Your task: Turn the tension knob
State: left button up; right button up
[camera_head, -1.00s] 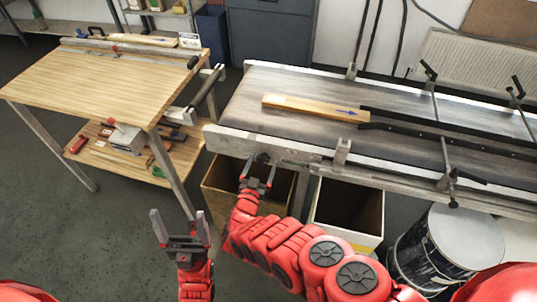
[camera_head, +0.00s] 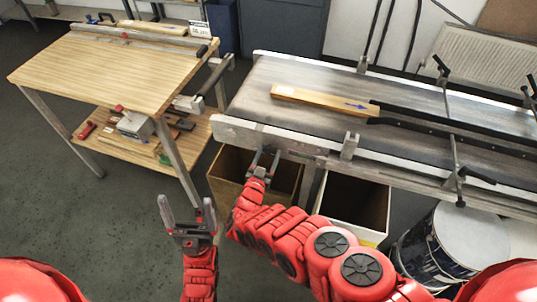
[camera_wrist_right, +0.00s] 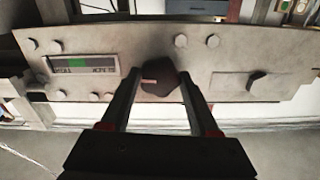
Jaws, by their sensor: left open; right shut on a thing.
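The tension knob (camera_wrist_right: 160,82) is a dark, faceted knob with a pale reddish mark pointing left, on the grey end plate (camera_wrist_right: 225,55) of the conveyor. My right gripper (camera_wrist_right: 161,88) has one finger on each side of the knob and is shut on it. In the head view my right gripper (camera_head: 264,156) is at the conveyor's near left end, and the knob is hard to make out there. A gauge strip (camera_wrist_right: 83,67) with a green patch and lettering is left of the knob. My left gripper (camera_head: 184,212) is open and empty, over the floor.
A wooden plank (camera_head: 315,99) with a blue arrow lies on the conveyor belt (camera_head: 290,122). Below stand open bins (camera_head: 352,228) and a drum (camera_head: 470,235). A wooden workbench (camera_head: 110,75) is at the left. The floor between is clear.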

jog(key=shift+r+m, duration=0.1)
jog(key=shift+m, duration=0.3)
jog(key=shift+d+m+p, duration=0.1)
jog(key=shift+m+p, duration=0.3)
jog(key=shift+m, duration=0.6)
jog(key=o, duration=1.4)
